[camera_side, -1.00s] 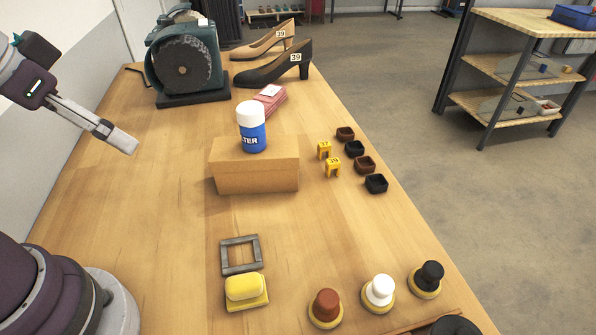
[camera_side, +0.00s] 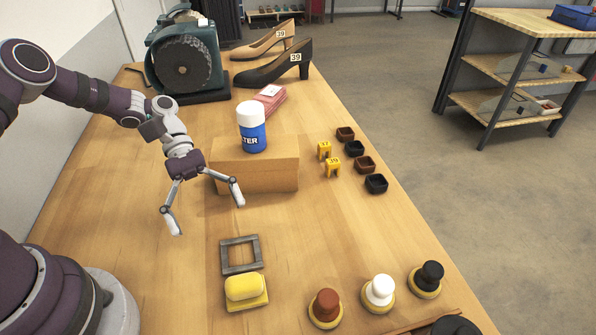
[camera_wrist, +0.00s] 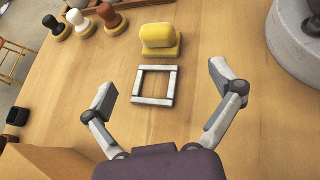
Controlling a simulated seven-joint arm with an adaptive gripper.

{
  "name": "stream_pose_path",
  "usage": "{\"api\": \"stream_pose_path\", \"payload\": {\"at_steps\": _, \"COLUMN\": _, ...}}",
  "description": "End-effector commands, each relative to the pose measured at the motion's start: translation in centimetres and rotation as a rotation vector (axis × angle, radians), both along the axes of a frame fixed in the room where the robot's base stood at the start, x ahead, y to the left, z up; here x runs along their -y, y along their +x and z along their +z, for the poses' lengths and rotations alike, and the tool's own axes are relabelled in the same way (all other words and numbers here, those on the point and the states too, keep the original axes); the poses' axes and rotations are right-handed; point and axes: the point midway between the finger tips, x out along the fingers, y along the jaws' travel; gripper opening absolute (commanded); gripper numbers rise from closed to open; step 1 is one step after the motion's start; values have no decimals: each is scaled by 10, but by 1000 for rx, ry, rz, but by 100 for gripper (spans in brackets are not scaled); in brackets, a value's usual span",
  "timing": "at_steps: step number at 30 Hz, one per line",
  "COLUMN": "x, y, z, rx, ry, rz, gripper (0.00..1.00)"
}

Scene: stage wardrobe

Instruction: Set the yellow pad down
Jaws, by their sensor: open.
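The yellow pad (camera_side: 246,289) rests on the wooden table near the front, a rounded yellow block on a flat yellow base. In the wrist view the pad (camera_wrist: 159,41) is beyond the grey square frame. That empty frame (camera_side: 224,256) lies flat on the table just behind the pad, and it also shows in the wrist view (camera_wrist: 138,84). My gripper (camera_side: 207,217) is open and empty, above the table and behind the frame. In the wrist view its fingers (camera_wrist: 160,92) spread to either side of the frame, with nothing between them touched.
A cardboard box (camera_side: 257,179) bearing a blue-and-white can (camera_side: 252,130) stands just right of my gripper. Brown, white and black knobbed brushes (camera_side: 379,291) line the front right. Small dark trays (camera_side: 376,183) and yellow number tags (camera_side: 333,167) lie right of the box. A grinder (camera_side: 184,60) stands behind.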

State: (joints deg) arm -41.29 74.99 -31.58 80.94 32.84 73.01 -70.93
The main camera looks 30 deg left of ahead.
Motion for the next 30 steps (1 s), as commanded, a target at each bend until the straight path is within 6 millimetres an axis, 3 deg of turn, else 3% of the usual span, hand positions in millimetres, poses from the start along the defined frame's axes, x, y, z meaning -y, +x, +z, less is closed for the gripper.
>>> {"api": "stream_pose_path", "payload": {"at_steps": 5, "x": 7, "y": 0, "z": -9, "rx": -81, "ry": -79, "rz": 78, "gripper": 92}}
{"api": "stream_pose_path", "payload": {"at_steps": 21, "x": 83, "y": -39, "z": -47, "rx": -87, "ry": -79, "rz": 76, "gripper": 92}}
{"api": "stream_pose_path", "payload": {"at_steps": 30, "x": 89, "y": -41, "z": -50, "rx": -84, "ry": -78, "rz": 80, "gripper": 90}}
